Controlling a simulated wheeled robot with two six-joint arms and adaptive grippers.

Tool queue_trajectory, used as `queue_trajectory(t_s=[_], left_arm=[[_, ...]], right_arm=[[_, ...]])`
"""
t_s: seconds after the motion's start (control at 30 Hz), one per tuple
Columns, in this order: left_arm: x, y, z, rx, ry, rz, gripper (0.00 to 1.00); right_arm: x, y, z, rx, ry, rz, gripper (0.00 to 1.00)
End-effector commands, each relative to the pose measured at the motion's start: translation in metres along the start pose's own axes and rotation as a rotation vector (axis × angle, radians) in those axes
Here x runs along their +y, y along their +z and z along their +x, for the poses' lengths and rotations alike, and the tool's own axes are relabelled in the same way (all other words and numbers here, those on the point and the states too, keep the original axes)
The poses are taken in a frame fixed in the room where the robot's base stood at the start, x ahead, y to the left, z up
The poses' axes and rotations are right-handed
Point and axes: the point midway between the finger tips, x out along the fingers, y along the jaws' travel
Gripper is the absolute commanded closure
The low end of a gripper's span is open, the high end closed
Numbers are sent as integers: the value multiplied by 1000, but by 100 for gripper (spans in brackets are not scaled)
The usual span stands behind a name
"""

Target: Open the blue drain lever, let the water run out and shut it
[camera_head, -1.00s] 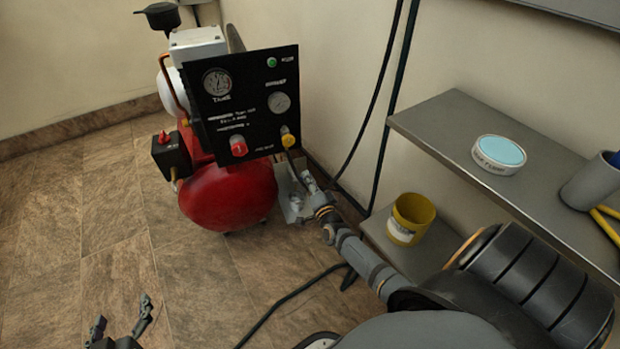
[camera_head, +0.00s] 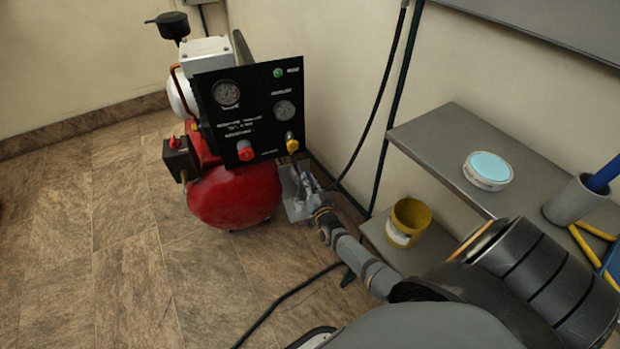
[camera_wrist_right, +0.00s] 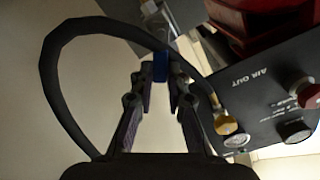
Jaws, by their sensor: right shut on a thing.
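The blue drain lever (camera_wrist_right: 160,68) shows between my right gripper's fingertips in the right wrist view. My right gripper (camera_wrist_right: 160,84) is shut on it. In the head view my right gripper (camera_head: 303,186) reaches low beside the red tank (camera_head: 235,198), to its right; the lever cannot be made out there. The tank lies under a black gauge panel (camera_head: 249,113). No running water can be made out. My left gripper is outside both current views.
A black hose (camera_wrist_right: 52,85) loops around my right gripper in the wrist view. A grey shelf (camera_head: 440,137) at the right holds a round tin (camera_head: 489,184) and a grey cup (camera_head: 575,203). A yellow bucket (camera_head: 410,215) stands below. The tiled floor (camera_head: 90,240) at left is clear.

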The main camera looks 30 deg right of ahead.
Motion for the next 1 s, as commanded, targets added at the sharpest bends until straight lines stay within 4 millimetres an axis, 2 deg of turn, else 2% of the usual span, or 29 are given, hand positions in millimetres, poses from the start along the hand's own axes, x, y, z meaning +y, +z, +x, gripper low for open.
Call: queue_trajectory(t_s=[0.3,0.77,0.8,0.93,1.0], left_arm=[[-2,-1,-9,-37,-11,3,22],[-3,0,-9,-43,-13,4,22],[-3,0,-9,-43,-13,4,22],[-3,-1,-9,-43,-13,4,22],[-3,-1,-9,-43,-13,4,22]], right_arm=[[-3,1,0,-2,1,-84,100],[-3,1,0,-2,1,-93,100],[-3,1,0,-2,1,-93,80],[-4,1,0,-1,1,-93,62],[-4,1,0,-1,1,-93,62]])
